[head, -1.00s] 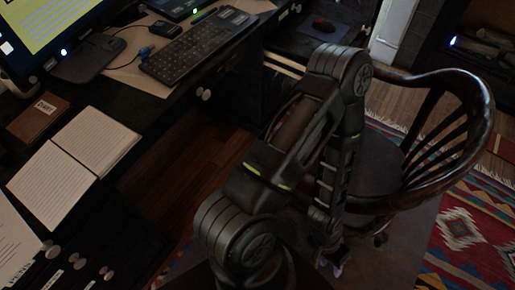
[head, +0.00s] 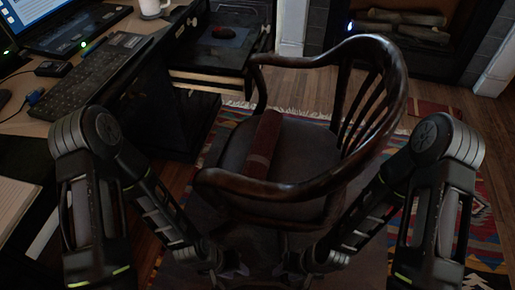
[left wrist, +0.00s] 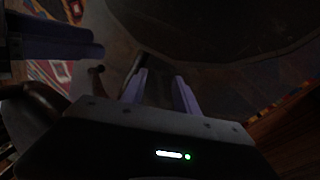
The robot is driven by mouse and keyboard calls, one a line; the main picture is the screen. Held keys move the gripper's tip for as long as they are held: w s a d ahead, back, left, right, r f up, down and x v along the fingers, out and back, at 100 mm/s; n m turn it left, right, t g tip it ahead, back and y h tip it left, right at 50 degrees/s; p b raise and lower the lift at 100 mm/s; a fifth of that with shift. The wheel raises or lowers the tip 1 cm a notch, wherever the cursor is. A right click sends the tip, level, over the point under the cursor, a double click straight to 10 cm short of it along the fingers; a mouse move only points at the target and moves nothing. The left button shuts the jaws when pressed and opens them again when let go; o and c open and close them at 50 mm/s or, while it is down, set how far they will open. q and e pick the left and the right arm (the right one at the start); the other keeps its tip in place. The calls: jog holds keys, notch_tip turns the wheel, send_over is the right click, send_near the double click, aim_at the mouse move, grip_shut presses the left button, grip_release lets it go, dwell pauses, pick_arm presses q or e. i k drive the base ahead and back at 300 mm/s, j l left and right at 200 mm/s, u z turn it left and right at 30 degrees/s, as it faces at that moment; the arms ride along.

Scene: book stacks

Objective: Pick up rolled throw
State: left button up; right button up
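A dark red rolled throw (head: 264,144) lies on the seat of the dark wooden armchair (head: 290,187), pointing away from me. Its near end reaches the chair's curved arm rail. My left gripper (head: 237,271) is low in front of the chair, well short of the throw. In the left wrist view its two fingers (left wrist: 160,82) are apart with nothing between them. My right gripper (head: 290,270) is close beside it, also low and short of the throw. It is too dark to tell how its fingers stand. The throw is not seen in the left wrist view.
The chair's rail and spindles surround the seat at the right and front. A desk with a keyboard (head: 82,80) and a mug (head: 152,8) stands at the left. An open drawer (head: 212,52) holds a mouse (head: 222,31). A patterned rug (head: 480,222) covers the floor.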

aim_at(258, 163)
jog(key=k+j+z, duration=0.25)
jog(key=z, duration=0.2)
jog(key=k+j+z, duration=0.25)
jog(key=z, duration=0.2)
jog(key=k+j+z, duration=0.1)
jog(key=k+z, duration=0.3)
jog(key=i, duration=0.05)
